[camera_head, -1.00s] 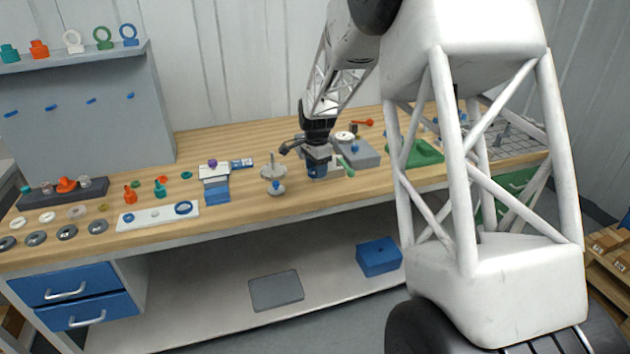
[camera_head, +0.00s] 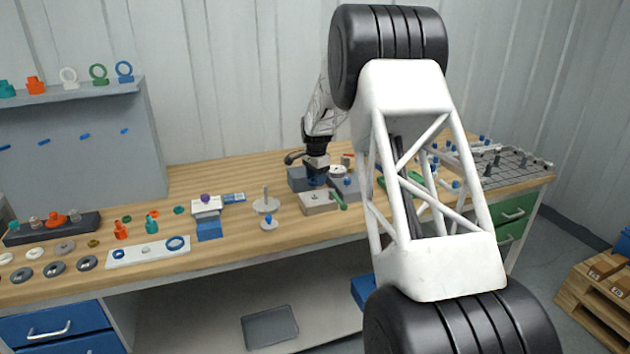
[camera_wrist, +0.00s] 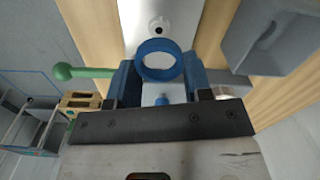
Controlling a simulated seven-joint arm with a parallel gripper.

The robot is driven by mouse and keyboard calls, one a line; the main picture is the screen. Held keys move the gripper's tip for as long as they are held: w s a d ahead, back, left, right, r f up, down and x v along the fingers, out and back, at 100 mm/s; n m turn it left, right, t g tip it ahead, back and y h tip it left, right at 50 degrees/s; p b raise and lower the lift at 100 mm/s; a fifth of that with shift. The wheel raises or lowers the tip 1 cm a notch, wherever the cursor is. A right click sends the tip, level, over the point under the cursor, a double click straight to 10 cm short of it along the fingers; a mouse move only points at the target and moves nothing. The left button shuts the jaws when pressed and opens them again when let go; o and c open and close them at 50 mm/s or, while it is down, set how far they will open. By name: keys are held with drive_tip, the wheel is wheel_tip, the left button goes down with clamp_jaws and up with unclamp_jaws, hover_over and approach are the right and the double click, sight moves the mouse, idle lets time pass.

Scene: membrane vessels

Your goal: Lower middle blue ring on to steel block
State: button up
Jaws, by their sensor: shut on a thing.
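My gripper (camera_head: 316,181) is shut on a blue ring (camera_wrist: 141,64). In the wrist view the ring sits upright-facing between the blue fingertips of the gripper (camera_wrist: 160,74), its opening clear. In the head view the ring is small and hard to separate from the blue fingers. The steel block (camera_head: 312,204), a light grey block with a green-knobbed handle (camera_head: 338,199), is on the bench just in front of and below the gripper. In the wrist view the pale steel surface (camera_wrist: 185,22) with a dark hole lies beyond the ring. The height gap cannot be told.
Grey blocks (camera_head: 298,179) stand close behind the gripper. A round pedestal with a post (camera_head: 265,205) and a blue-knobbed disc (camera_head: 268,225) stand left of the steel block. A white strip (camera_head: 130,255) with rings lies further left. Bare wood separates them.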

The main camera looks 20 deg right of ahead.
sight(316, 195)
drive_tip(key=shift+f, duration=0.25)
idle(0.3)
drive_tip(key=shift+f, duration=2.45)
drive_tip(key=shift+f, duration=0.1)
drive_tip(key=o, duration=1)
drive_tip(key=shift+c, duration=0.2)
drive_tip(key=shift+r, duration=3.9)
